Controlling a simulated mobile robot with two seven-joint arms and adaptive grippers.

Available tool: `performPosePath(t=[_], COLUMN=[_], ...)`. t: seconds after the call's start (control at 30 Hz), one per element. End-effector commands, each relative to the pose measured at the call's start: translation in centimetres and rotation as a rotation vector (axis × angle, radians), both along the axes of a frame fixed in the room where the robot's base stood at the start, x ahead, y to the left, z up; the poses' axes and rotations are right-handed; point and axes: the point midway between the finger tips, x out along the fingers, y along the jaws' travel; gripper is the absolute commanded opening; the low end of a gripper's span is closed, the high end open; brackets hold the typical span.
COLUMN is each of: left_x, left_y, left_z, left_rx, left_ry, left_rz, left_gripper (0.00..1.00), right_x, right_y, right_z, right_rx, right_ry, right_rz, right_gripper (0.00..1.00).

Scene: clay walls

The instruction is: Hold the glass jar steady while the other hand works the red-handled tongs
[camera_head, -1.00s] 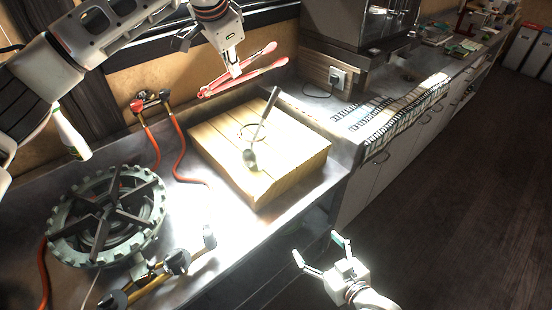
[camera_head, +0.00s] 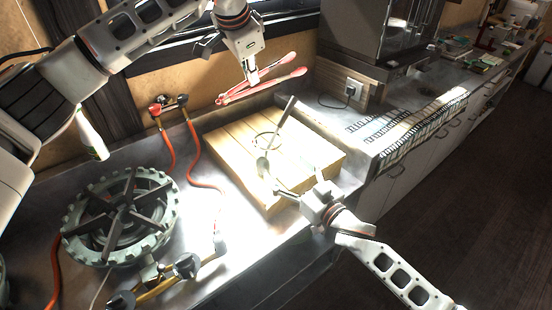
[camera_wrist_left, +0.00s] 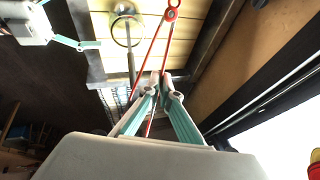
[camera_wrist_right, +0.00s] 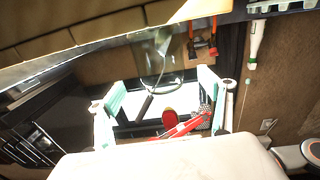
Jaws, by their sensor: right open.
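A clear glass jar (camera_head: 262,160) stands on the wooden board, its rim showing as a dark ring, with a dark-handled spoon (camera_head: 284,118) leaning in it. My left gripper (camera_head: 251,82) is shut on the red-handled tongs (camera_head: 285,74) and holds them in the air above the board's far edge. They also show in the left wrist view (camera_wrist_left: 171,14). My right gripper (camera_head: 282,190) is low at the near side of the jar. In the right wrist view its fingers (camera_wrist_right: 160,105) are spread, and the jar (camera_wrist_right: 157,58) shows beyond them. I cannot tell whether they touch it.
The wooden board (camera_head: 318,165) sits on the metal counter. A gas burner (camera_head: 118,220) with red hoses and valves stands at the left. A white bottle (camera_head: 91,135) is behind it. A wall socket (camera_head: 350,90) and steel appliance are at the back right.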

Motion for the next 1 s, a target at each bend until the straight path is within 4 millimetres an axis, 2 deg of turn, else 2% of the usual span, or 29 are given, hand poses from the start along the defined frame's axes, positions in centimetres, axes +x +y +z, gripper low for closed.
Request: performPosePath(t=[0.3, 0.5, 0.7, 1.0], left_x=[0.0, 0.0, 0.0, 0.0], left_y=[0.0, 0.0, 0.0, 0.0], left_z=[0.0, 0.0, 0.0, 0.0], left_rx=[0.0, 0.0, 0.0, -0.001], left_ry=[-0.001, -0.001, -0.001, -0.001], left_rz=[0.0, 0.0, 0.0, 0.0], left_gripper=[0.0, 0.0, 0.0, 0.0], right_x=[4.8, 7.2, 8.4, 8.6], right_y=[3.2, 4.8, 5.6, 5.8], right_z=[0.1, 0.0, 0.0, 0.0], right_rx=[0.001, 0.001, -0.001, 0.0], right_ry=[-0.001, 0.001, 0.001, 0.0], right_rz=[-0.001, -0.001, -0.001, -0.001], right_gripper=[0.79, 0.79, 0.79, 0.79])
